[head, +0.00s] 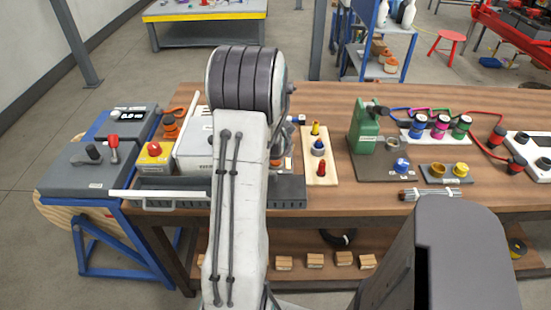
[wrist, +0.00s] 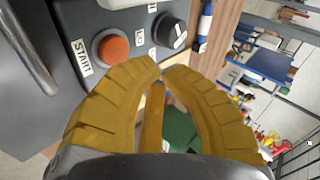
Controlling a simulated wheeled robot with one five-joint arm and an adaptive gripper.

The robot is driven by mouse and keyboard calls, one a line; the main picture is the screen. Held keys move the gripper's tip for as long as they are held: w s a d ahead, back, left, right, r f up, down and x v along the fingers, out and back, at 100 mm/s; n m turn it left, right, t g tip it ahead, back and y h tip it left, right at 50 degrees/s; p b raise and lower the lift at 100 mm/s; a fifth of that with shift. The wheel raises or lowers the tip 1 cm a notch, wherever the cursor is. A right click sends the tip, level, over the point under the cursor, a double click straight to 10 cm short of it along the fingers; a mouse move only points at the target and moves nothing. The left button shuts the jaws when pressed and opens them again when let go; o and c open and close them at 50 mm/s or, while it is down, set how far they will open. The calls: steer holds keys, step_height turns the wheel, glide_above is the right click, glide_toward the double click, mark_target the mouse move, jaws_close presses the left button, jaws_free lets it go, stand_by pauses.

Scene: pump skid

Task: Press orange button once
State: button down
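The round orange button (wrist: 112,50) sits in a dark ring on a grey panel in the wrist view, beside a label reading START. My gripper (wrist: 160,68) shows in the wrist view with its two yellow ribbed fingers. The fingertips are close together and nothing shows held at the tips. They appear just to the lower right of the button, with no contact that I can make out. In the head view my arm hides the gripper and the orange button.
A black rotary knob (wrist: 168,32) is right of the button. A grey handle bar (wrist: 28,45) is at the left.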

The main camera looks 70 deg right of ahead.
steer(key=shift+r+p, duration=0.55)
steer(key=shift+r, duration=0.85)
